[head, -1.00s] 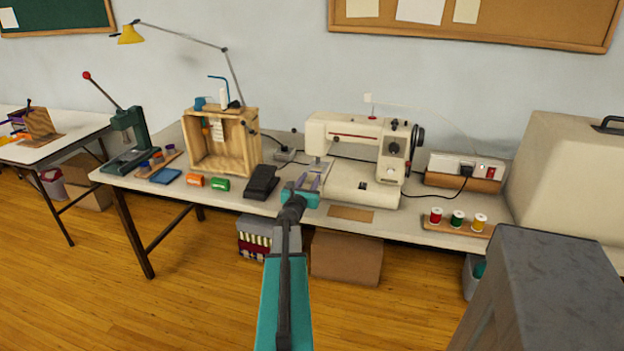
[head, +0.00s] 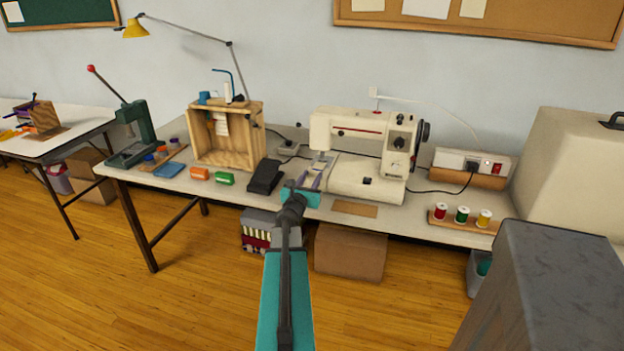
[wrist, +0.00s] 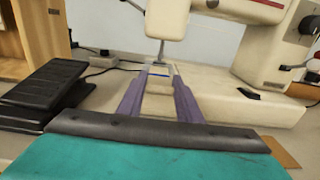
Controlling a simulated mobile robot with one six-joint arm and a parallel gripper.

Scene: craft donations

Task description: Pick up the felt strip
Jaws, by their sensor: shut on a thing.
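My gripper (head: 308,186) is at the left end of the sewing machine (head: 362,140), just in front of the needle area. In the wrist view, my two purple fingers (wrist: 159,100) stand on either side of a pale cream piece, which I take to be the felt strip (wrist: 158,88). They are shut on it. A thin blue line crosses its far end, close to the presser foot. The piece is hard to tell from the cream machine bed behind it. In the head view my gripper hides it.
A black foot pedal (head: 265,176) lies left of my gripper, with orange and green boxes beyond. A wooden crate (head: 250,140) stands behind it. A flat brown card (head: 354,209) and a rack of thread spools (head: 463,227) lie to the right.

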